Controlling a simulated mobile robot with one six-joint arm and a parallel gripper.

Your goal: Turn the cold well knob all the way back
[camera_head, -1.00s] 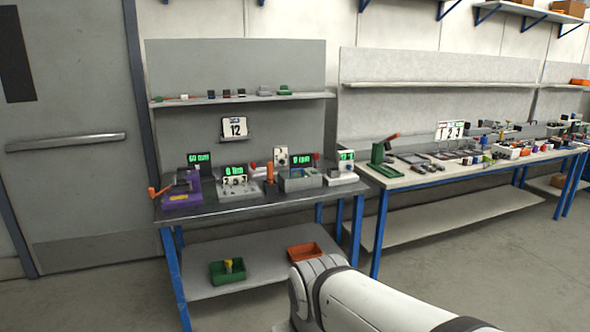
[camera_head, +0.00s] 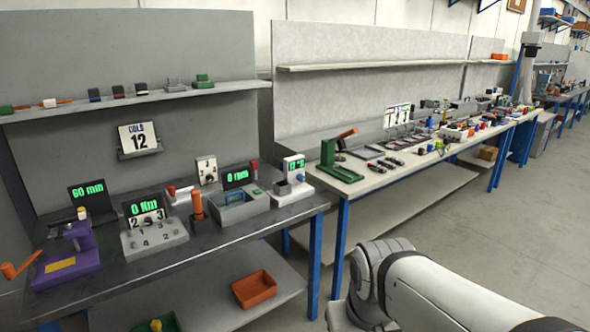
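Another small white unit (camera_head: 206,170) with a dark dial-like spot stands further left. I cannot tell at this size which unit bears the cold well knob or how the knob is turned. My gripper is out of view; only my white arm shows at lower right.
The near bench's dark top (camera_head: 120,268) also carries a purple press (camera_head: 68,256), a numbered grey block (camera_head: 154,239) and a grey box unit (camera_head: 240,206). An orange bin (camera_head: 254,289) sits on the lower shelf. Open floor (camera_head: 500,255) lies to the right.

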